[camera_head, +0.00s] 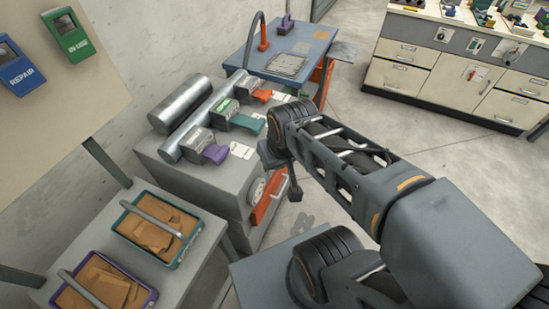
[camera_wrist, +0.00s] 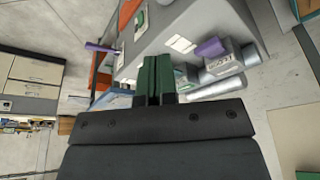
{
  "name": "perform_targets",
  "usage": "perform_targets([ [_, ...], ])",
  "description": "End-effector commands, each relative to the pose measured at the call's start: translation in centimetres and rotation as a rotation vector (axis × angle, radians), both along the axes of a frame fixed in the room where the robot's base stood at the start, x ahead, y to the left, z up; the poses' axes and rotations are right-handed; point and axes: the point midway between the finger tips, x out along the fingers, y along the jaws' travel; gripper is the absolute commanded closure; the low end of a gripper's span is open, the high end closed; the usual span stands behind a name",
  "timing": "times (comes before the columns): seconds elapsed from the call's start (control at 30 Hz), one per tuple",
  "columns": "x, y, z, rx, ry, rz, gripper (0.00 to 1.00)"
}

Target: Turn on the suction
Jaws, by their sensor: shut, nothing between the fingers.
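A grey winder machine (camera_head: 185,165) carries several lever blocks along its top. A purple lever (camera_head: 215,153) is nearest in the head view, then a teal-green lever (camera_head: 247,123) and an orange lever (camera_head: 262,95). The purple lever (camera_wrist: 209,47) also shows in the wrist view, beside a labelled grey block. The labels are too small to read, so I cannot tell which control is the suction. My gripper (camera_wrist: 155,62) is shut and empty, its green-grey fingers pointing toward the machine. In the head view it is right of the machine, partly hidden by my wrist.
Metal rollers (camera_head: 183,103) lie along the machine's back. An orange handle (camera_head: 266,204) is on its front side. Two trays of brown pieces, one teal-rimmed (camera_head: 126,213) and one purple-rimmed (camera_head: 150,297), stand at lower left. A blue table (camera_head: 310,45) is behind. Open floor lies at right.

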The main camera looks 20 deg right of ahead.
Motion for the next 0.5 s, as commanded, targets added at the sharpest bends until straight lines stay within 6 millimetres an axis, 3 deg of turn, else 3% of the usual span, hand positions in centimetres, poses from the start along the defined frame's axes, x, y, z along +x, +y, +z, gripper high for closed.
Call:
perform_targets([
  [0.27, 0.0, 0.0, -0.5, 0.013, 0.009, -0.023, 1.00],
  [0.37, 0.2, -0.2, -2.7, 0.085, 0.065, -0.154, 1.00],
  [0.5, 1.1, -0.9, -9.2, 0.319, 0.253, -0.617, 1.00],
])
